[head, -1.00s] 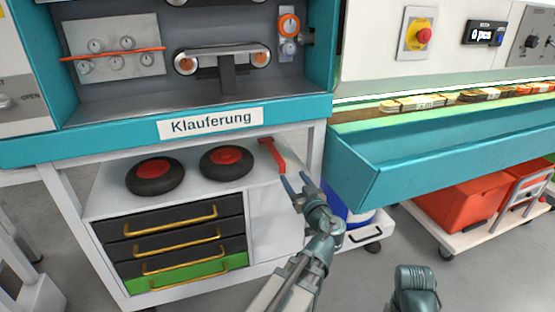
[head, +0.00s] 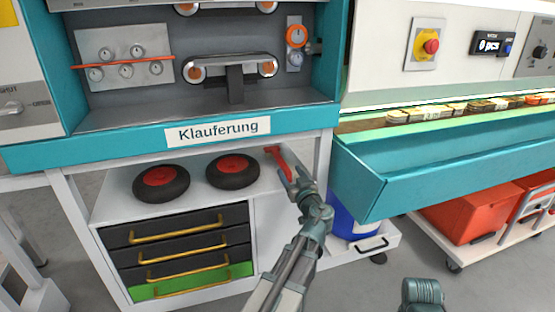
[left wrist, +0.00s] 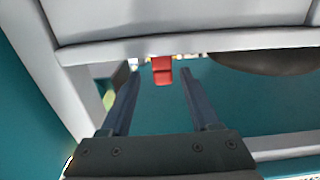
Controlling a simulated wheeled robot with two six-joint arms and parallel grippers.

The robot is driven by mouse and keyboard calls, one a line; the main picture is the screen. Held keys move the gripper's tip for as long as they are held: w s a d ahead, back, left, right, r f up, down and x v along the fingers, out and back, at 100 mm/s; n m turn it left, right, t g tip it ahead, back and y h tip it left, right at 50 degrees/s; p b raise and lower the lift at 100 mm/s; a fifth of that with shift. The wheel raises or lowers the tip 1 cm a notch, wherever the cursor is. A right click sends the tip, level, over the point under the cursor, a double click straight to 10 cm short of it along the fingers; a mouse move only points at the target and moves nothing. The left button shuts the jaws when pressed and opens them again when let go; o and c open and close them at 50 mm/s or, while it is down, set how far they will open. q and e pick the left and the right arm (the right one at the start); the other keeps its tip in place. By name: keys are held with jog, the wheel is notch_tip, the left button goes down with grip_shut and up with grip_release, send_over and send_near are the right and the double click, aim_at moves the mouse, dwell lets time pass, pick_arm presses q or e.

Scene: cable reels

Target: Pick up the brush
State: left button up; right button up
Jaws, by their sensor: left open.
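The red brush (head: 274,151) lies on the white shelf (head: 125,205) under the Klauferung bench, at its right end. My left gripper (head: 295,184) is at the shelf's front right, with its fingertips close to the near end of the brush handle and partly over it. In the left wrist view the gripper (left wrist: 159,78) is open, and the red handle end (left wrist: 162,69) shows between and just beyond the fingertips. I cannot tell whether a finger touches it. My right gripper is not in view; only part of my right arm shows at the bottom.
Two black wheels with red hubs (head: 161,177) (head: 232,168) lie left of the brush. The teal bench edge (head: 90,148) runs above the shelf. A white table leg (head: 323,165) and a blue container (head: 350,222) stand to the right. Drawers (head: 180,245) are below.

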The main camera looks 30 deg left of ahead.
aim_at(284, 165)
pick_arm(q)
jog(key=x, duration=0.5)
jog(key=shift+a, duration=0.2)
jog(key=shift+s, duration=0.1)
grip_shut()
